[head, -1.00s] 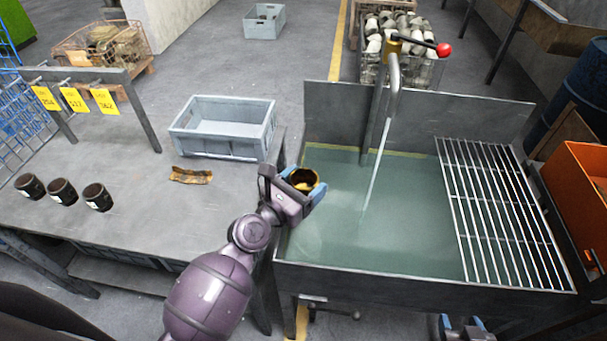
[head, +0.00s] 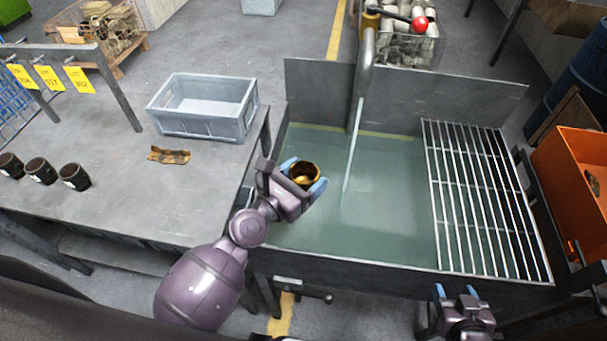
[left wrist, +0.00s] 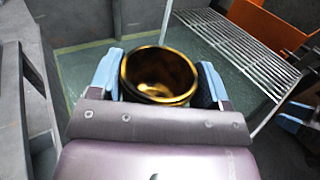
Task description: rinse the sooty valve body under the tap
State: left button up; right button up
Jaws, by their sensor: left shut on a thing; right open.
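The valve body (head: 304,171) is a short hollow brass-coloured piece with dark patches. My left gripper (head: 303,180) is shut on it and holds it over the left part of the sink (head: 390,205). The left wrist view shows the valve body (left wrist: 160,76) between the blue fingertips, its open end facing the camera. A stream of water (head: 352,150) falls from the tap (head: 367,60) into the sink, to the right of the valve body and apart from it. My right gripper (head: 456,294) is open and empty below the sink's front edge.
A wire drying rack (head: 480,190) covers the sink's right side. The bench on the left holds a grey crate (head: 205,125), a stained rag (head: 168,155) and three dark cups (head: 73,176). An orange bin (head: 575,165) stands at the right.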

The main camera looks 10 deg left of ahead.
aim_at(312, 171)
pick_arm(q)
jog(key=shift+f+b+x, duration=0.15)
jog(key=shift+b+x, duration=0.1)
jog(key=shift+x, duration=0.75)
jog(key=shift+f+b+x, duration=0.2)
jog(key=shift+b+x, duration=0.05)
jog(key=shift+x, duration=0.75)
jog(key=f+b+x, duration=0.1)
jog(key=b+x, duration=0.2)
jog(key=x, duration=0.6)
jog(key=shift+w+a+f, duration=0.25)
jog(key=shift+w+f, duration=0.1)
jog(key=shift+w, duration=0.05)
jog(key=shift+d, duration=0.2)
